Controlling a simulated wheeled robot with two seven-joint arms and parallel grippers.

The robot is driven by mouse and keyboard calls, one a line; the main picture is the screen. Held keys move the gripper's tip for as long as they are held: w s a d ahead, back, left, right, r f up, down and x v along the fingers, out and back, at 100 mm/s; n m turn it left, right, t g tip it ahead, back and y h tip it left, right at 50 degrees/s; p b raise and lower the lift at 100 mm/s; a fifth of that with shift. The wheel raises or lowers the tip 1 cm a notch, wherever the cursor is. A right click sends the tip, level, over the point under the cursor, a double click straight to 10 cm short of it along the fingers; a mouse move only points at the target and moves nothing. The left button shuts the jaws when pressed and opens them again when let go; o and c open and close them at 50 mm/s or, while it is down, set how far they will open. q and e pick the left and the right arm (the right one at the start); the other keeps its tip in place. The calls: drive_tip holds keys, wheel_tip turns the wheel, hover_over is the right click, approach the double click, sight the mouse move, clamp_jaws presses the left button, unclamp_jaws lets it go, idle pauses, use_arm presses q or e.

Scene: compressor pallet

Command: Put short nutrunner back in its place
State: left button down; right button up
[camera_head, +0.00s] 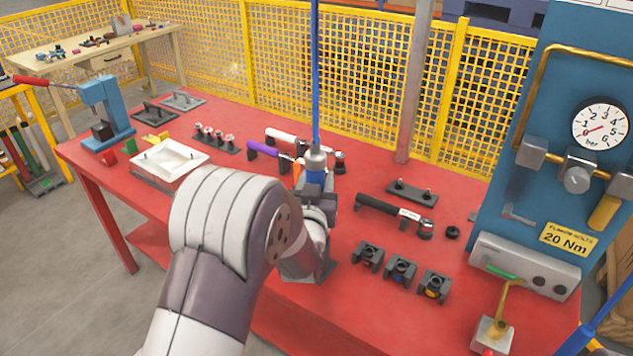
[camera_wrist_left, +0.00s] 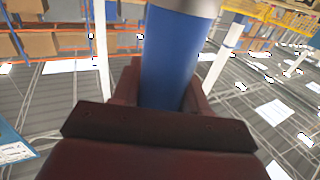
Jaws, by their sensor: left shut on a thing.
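My left gripper (camera_head: 317,193) is shut on the body of a blue and grey cylindrical tool, which looks like the short nutrunner (camera_head: 316,162). The tool is upright over the red table, below a blue hose (camera_head: 316,70). In the left wrist view the tool's blue body (camera_wrist_left: 176,55) stands between the jaws, with a grey metal part at the top edge. Its lower end is hidden by my gripper and arm. My right gripper is not in view.
On the red table (camera_head: 347,285) lie a purple-handled tool (camera_head: 263,149), a black-handled tool (camera_head: 377,205) and several black holders (camera_head: 401,270). A blue panel with a gauge (camera_head: 600,124) stands at right. A grey post (camera_head: 413,85) rises behind the table.

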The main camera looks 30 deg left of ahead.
use_arm(q)
drive_tip(key=shift+f+b, duration=0.8)
drive_tip(key=shift+b, duration=0.05)
drive_tip(key=shift+c, duration=2.4)
unclamp_jaws()
drive_tip(key=shift+f, duration=0.2)
drive_tip(key=v, duration=1.2)
drive_tip(key=shift+s+d, duration=0.15)
drive_tip(key=shift+s, duration=0.2)
